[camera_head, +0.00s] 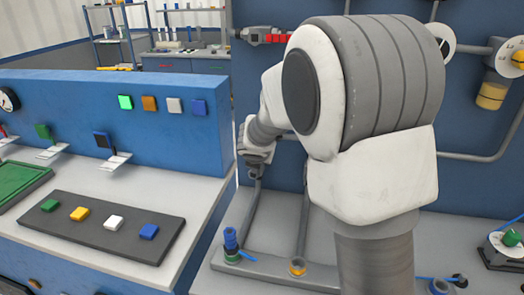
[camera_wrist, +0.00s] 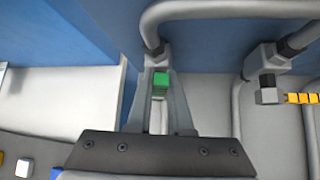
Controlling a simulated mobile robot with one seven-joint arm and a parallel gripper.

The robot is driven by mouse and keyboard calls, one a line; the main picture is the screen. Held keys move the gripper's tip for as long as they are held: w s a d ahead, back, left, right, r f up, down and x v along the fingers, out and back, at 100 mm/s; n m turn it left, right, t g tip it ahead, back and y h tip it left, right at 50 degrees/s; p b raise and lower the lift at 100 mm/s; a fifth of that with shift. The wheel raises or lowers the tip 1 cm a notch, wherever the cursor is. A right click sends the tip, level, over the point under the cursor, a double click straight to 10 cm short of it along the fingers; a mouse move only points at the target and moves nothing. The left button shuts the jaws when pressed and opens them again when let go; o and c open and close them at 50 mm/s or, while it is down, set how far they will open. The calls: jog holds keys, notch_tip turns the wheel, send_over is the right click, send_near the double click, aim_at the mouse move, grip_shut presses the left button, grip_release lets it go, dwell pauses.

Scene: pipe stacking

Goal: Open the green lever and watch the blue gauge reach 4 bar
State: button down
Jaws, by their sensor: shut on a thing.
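The green lever end (camera_wrist: 161,79) shows as a small green block in the wrist view. It sits between the fingers of my gripper (camera_wrist: 159,68), which are shut on it, in front of a bent grey pipe. In the head view my gripper (camera_head: 254,168) is at the blue panel, left of my arm's large joint, and the green lever is hidden there. No gauge is clearly blue. A white dial (camera_head: 506,56) at the upper right and a black-rimmed one (camera_head: 9,99) at the left edge are too small to read.
Grey pipes (camera_head: 262,205) run down the panel to a floor-level pipe with a blue fitting (camera_head: 231,240) and a yellow-ringed opening (camera_head: 297,267). A console (camera_head: 100,110) with coloured buttons stands left. A yellow handle (camera_wrist: 300,98) is right of my gripper.

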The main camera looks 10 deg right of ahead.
jog(key=shift+w+a+r+n+g+h+p, duration=0.15)
jog(key=shift+a+n+h+p, duration=0.15)
jog(key=shift+h+p, duration=0.25)
jog(key=shift+w+a+n+g+h+p, duration=0.15)
jog(key=shift+a+n+h+p, duration=0.15)
jog(key=shift+p, duration=0.45)
jog(key=shift+s, duration=0.1)
jog(key=c, duration=0.8)
grip_release()
jog(key=p+v, duration=0.2)
jog(key=v, duration=0.6)
jog(key=p+v, duration=0.2)
jog(key=v, duration=0.7)
jog(key=shift+a, duration=0.25)
